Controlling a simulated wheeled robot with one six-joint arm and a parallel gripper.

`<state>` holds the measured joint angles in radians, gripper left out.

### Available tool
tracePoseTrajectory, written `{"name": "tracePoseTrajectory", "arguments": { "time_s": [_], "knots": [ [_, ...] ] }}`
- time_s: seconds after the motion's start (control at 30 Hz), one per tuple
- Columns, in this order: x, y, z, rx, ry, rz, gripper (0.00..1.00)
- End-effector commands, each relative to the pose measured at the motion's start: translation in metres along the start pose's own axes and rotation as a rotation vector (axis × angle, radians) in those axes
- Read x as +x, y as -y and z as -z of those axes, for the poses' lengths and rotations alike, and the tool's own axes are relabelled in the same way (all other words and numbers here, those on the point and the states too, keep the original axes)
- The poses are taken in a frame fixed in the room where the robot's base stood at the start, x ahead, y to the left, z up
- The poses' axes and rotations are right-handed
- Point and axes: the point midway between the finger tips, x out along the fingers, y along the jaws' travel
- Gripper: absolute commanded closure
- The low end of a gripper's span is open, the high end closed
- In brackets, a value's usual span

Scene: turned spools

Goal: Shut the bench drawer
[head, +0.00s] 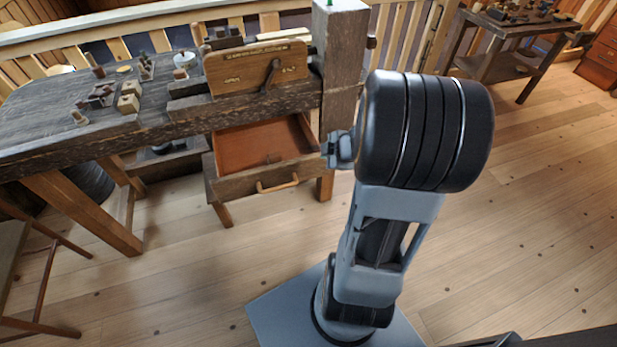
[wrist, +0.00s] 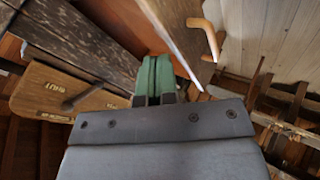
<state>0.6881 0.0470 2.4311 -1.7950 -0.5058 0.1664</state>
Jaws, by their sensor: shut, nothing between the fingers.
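The bench drawer (head: 262,143) hangs open below the bench top, its reddish inside showing. Its dark front (head: 235,184) carries a pale wooden bar handle (head: 278,184). In the wrist view the handle (wrist: 209,38) is at upper right, beside the thin edge of the drawer front (wrist: 178,38). My gripper (wrist: 156,62) shows there with its green fingers together and nothing between them. The fingertips appear close to the drawer front and left of the handle; I cannot tell whether they touch. In the head view my arm hides the fingers.
The bench (head: 150,128) bears a wooden board (head: 257,68) with a dark lever, and several small blocks and tools. A thick post (head: 340,70) stands at the drawer's right. A stool (head: 15,245) is at lower left. The plank floor (head: 200,285) before the drawer is clear.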

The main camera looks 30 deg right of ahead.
Motion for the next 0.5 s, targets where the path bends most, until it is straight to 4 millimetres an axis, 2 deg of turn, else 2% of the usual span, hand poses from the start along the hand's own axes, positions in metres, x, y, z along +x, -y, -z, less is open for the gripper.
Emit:
{"name": "tracePoseTrajectory", "arguments": {
  "time_s": [0.03, 0.1, 0.2, 0.37, 0.5],
  "knots": [
    [0.007, 0.014, -0.007, -0.015, -0.03, 0.047, 1.0],
    [0.009, 0.029, -0.011, -0.039, -0.07, 0.105, 1.0],
    [0.012, 0.043, -0.015, -0.058, -0.108, 0.161, 1.0],
    [0.025, 0.055, -0.015, -0.07, -0.133, 0.197, 1.0],
    [0.048, 0.061, -0.013, -0.072, -0.135, 0.199, 1.0]
  ]
}}
